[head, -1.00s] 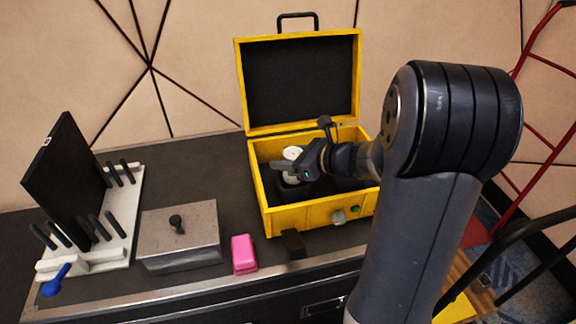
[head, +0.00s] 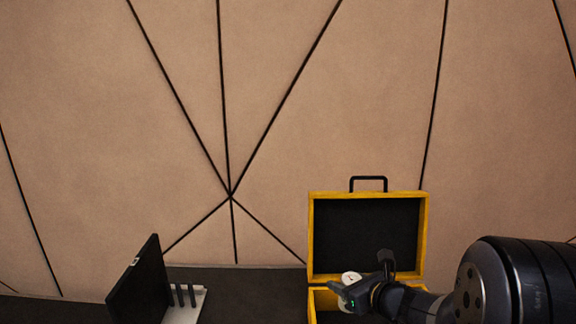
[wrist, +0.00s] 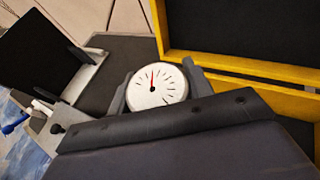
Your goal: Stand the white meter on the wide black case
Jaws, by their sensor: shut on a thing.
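The white meter (wrist: 157,88), with a round dial and a red needle, is between the fingers of my gripper (wrist: 158,95) in the wrist view. My gripper is shut on it. In the head view, the meter (head: 351,278) and my gripper (head: 347,291) are in front of the yellow box's open lid, above its left part. The wide black case appears to be the dark flat top (head: 240,281) to the left of the yellow box; it also shows in the wrist view (wrist: 125,55). Its front is out of frame.
The open yellow box (head: 313,240) has its lid upright, close behind my gripper. A black panel (head: 141,285) stands on a white slotted rack (head: 188,308) at the left. The dark top between rack and box looks clear where visible. A tan wall (head: 100,120) rises behind.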

